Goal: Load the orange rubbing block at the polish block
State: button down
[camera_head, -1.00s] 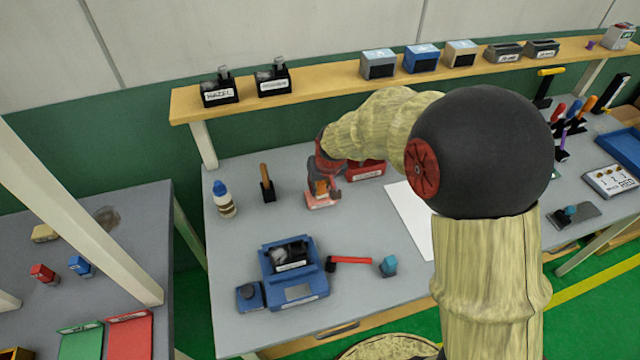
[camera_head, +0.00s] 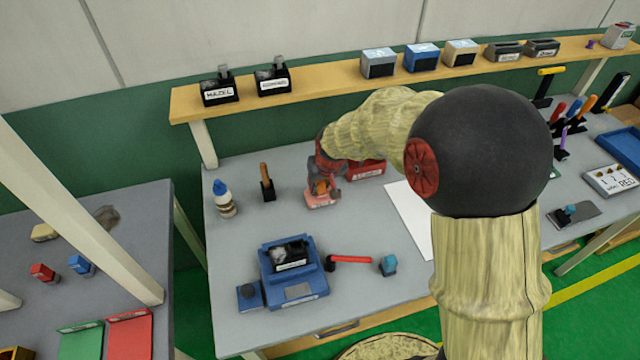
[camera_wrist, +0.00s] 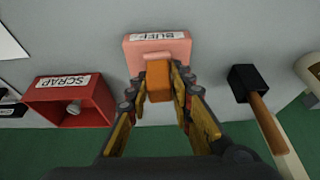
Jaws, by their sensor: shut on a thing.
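The orange rubbing block (camera_wrist: 158,80) is between the fingers of my gripper (camera_wrist: 160,88) in the wrist view. My gripper is shut on it. The block is over a pink block labelled BUFF (camera_wrist: 174,48) and covers part of its near side; I cannot tell whether the two touch. In the head view my gripper (camera_head: 322,184) is low over the pink block (camera_head: 321,202) on the grey bench, and its fingers partly hide the orange block.
A red SCRAP bin (camera_wrist: 88,96) stands left of the pink block in the wrist view. A black holder with a wooden-handled tool (camera_head: 266,184) and a bottle (camera_head: 224,202) stand to the left in the head view. A blue station (camera_head: 315,283) is nearer the front.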

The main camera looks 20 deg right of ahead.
jog(key=shift+s, duration=0.1)
jog(key=shift+r+p, duration=2.35)
jog(key=shift+r, duration=1.15)
jog(key=shift+f, duration=0.1)
